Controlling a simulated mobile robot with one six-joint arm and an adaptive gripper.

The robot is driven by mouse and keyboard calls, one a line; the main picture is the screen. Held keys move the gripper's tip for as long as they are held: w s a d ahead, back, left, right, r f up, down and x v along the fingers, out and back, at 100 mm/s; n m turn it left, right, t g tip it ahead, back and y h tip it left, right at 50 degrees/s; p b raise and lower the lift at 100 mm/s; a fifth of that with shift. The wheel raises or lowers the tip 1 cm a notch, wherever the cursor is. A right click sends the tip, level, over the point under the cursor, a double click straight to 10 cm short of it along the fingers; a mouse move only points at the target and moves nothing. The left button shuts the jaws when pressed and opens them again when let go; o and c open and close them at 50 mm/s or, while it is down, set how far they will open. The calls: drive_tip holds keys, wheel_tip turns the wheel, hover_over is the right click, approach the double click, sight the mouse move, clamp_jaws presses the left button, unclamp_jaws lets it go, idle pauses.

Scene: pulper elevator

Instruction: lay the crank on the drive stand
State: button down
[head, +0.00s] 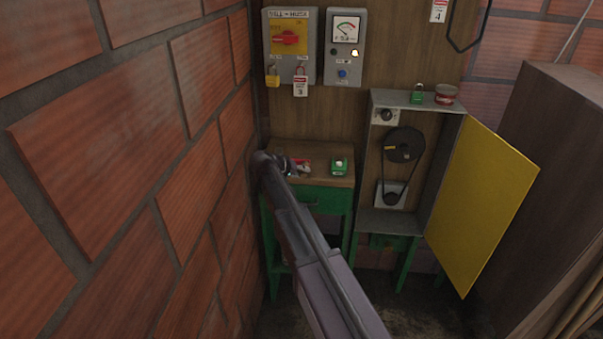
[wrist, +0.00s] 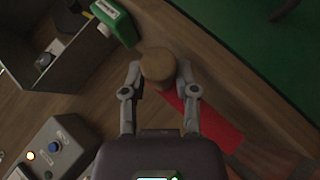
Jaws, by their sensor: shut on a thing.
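My gripper (wrist: 158,70) is shut on a round tan wooden grip (wrist: 157,64), which looks like the crank's handle. A flat red strip (wrist: 212,122) runs from just under it toward the lower right in the wrist view; I cannot tell whether the two are joined. In the head view my gripper is low over the left part of a green stand with a wooden top (head: 318,180), and my arm hides part of it. A grey box with a pulley and belt (head: 404,145) stands on green legs to the right. I cannot tell which one is the drive stand.
A green block with a white label (head: 340,165) sits on the wooden top, right of my gripper. A brick wall (head: 150,150) is close on the left. The yellow door (head: 478,200) stands open. A switch box (head: 290,45) and meter box (head: 346,48) hang above.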

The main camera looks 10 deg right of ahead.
drive_tip(key=shift+f+b, duration=0.8)
drive_tip(key=shift+f, duration=0.25)
drive_tip(key=shift+c, duration=1.5)
unclamp_jaws()
drive_tip(key=shift+r, duration=0.15)
